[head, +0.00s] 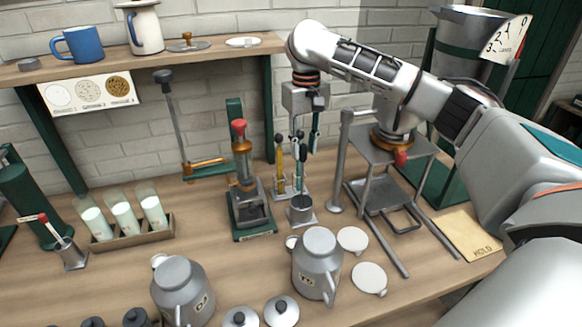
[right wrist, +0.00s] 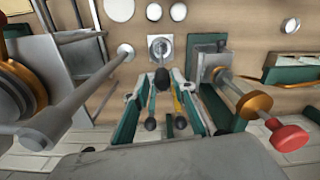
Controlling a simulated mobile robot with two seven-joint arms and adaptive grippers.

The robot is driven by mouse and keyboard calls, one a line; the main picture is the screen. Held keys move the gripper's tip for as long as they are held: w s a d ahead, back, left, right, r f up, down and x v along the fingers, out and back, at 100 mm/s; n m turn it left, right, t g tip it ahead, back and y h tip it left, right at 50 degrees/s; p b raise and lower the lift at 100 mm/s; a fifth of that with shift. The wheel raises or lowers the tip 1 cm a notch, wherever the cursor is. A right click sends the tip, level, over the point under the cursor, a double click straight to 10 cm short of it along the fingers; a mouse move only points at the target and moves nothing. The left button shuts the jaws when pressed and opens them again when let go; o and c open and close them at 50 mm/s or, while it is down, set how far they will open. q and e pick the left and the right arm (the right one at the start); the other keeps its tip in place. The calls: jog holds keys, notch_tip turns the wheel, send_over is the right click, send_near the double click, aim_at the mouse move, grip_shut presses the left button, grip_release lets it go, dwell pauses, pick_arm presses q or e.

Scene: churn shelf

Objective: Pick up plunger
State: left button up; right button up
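A slim upright rod with a dark knob, which I take to be the plunger (head: 300,134), stands over a small metal cup (head: 301,209) on a pale base plate. In the right wrist view the dark knob (right wrist: 162,80) shows between my fingers, with the cup (right wrist: 160,47) beyond it. My right gripper (head: 305,145) points down above the cup, its green-sided fingers spread on either side of the knob. In the right wrist view my right gripper (right wrist: 160,88) is open; I see no finger clearly touching the knob. My left gripper is not in view.
A green-based press with a red knob (head: 240,128) stands close left, and a grey post (head: 338,165) close right. A yellow-handled tool (head: 279,155) stands just behind. A grey metal jug (head: 318,262) and white discs (head: 369,278) lie in front. A wooden shelf (head: 200,52) is above left.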

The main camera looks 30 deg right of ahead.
aim_at(303, 171)
jog(key=shift+s+a+f, duration=0.1)
jog(key=shift+f, duration=1.85)
jog(key=shift+s+a+f, duration=0.1)
jog(key=shift+f, duration=1.85)
jog(key=shift+w, duration=0.1)
grip_shut()
